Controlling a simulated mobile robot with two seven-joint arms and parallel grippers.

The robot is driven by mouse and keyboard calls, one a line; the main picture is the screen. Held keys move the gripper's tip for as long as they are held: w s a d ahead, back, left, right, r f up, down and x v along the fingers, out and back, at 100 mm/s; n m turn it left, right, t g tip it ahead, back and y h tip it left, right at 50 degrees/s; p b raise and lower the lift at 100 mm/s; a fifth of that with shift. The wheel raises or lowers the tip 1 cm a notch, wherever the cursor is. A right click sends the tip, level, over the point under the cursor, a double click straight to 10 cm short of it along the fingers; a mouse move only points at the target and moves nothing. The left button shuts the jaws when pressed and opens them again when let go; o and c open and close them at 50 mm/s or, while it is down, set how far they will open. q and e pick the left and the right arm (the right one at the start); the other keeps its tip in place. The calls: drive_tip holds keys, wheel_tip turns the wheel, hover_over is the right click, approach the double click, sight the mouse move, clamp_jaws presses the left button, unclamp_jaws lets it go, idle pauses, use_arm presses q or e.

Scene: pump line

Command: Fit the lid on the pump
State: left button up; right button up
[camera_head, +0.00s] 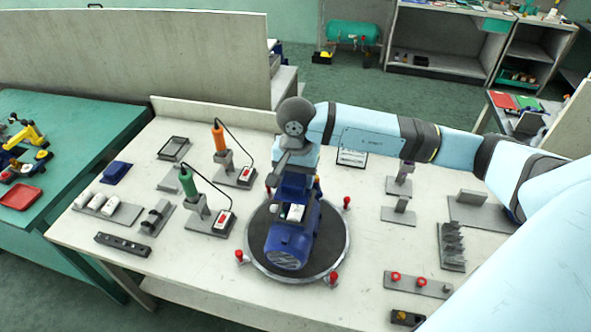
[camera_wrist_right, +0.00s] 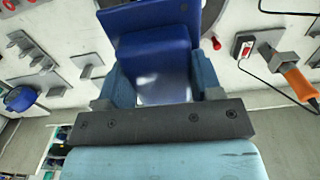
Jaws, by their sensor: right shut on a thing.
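The blue pump (camera_head: 289,246) lies on a round dark plate with a grey rim (camera_head: 258,262) in the middle of the table. A white part (camera_head: 295,212) shows on its top. My right gripper (camera_head: 293,172) is over the far end of the pump, pointing down. It is shut on a blue piece (camera_wrist_right: 152,72) that looks like the lid, seen between its fingers in the right wrist view. Whether this piece touches the pump is hidden. A flat dark blue piece (camera_head: 117,172) lies at the table's left. My left gripper is not in view.
Red-topped clamps (camera_head: 333,278) stand around the plate's rim. Green (camera_head: 188,183) and orange (camera_head: 219,139) tools stand in holders to the left, with cables. A grey rack (camera_head: 451,247) and a bar with red rings (camera_head: 418,285) lie to the right.

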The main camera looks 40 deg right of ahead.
wheel_tip(320, 180, down, 2)
drive_tip(key=shift+b, duration=0.3)
drive_tip(key=shift+f+b, duration=0.35)
drive_tip(key=shift+f, duration=0.15)
drive_tip(key=shift+f+b, duration=0.4)
drive_tip(key=shift+b, duration=0.15)
drive_tip(key=shift+b, duration=0.7)
drive_tip(key=shift+f+b, duration=1.8)
drive_tip(key=shift+b, duration=0.2)
idle(1.6)
drive_tip(key=o, duration=1)
drive_tip(key=shift+r, duration=0.1)
